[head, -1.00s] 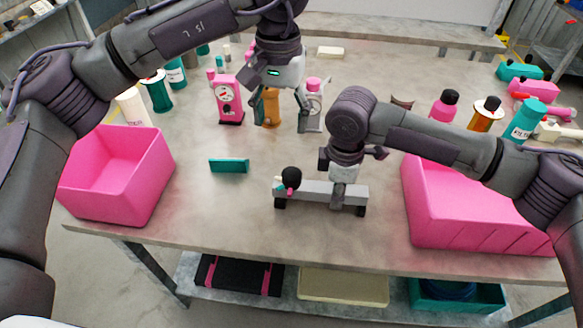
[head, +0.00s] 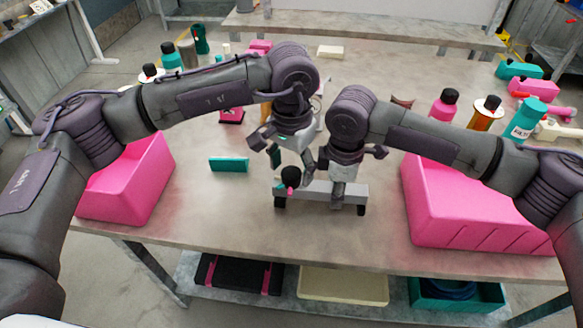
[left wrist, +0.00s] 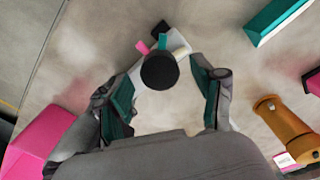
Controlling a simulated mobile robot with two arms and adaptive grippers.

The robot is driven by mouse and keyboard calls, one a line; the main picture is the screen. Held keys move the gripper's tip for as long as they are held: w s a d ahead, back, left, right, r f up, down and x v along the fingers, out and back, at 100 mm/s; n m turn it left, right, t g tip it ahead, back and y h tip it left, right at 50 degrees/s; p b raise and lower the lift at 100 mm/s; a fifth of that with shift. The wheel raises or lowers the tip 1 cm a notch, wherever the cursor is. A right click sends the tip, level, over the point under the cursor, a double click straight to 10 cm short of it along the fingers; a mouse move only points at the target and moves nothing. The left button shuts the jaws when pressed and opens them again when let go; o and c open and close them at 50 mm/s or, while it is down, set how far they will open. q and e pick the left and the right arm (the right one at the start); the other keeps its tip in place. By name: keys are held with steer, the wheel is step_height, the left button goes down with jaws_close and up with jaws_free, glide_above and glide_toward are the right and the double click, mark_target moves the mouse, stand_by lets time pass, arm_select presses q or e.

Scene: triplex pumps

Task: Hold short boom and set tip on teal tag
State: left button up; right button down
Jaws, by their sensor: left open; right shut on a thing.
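A light grey bar fixture with black feet (head: 312,190) stands on the table. Its round black knob (head: 290,176) is at the left end, and shows from above in the left wrist view (left wrist: 160,72). Around the knob are a pink tag (left wrist: 142,47), a teal tag (left wrist: 162,28) and a cream tag (left wrist: 181,50). My left gripper (head: 291,160) is open just above the knob; its fingers flank the knob in the left wrist view. My right gripper (head: 337,184) is shut on the bar, right of the knob. I cannot tell which part is the short boom.
A teal block (head: 229,165) lies left of the bar. Pink bins stand at the left (head: 130,182) and right (head: 455,215). Bottles and pink devices stand further back, partly behind my left arm. An orange-brown part (left wrist: 285,130) shows beside my left gripper.

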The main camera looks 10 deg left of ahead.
arm_select(q)
steer(key=shift+f, duration=0.45)
steer(key=shift+c, duration=0.3)
steer(key=c, duration=1.1)
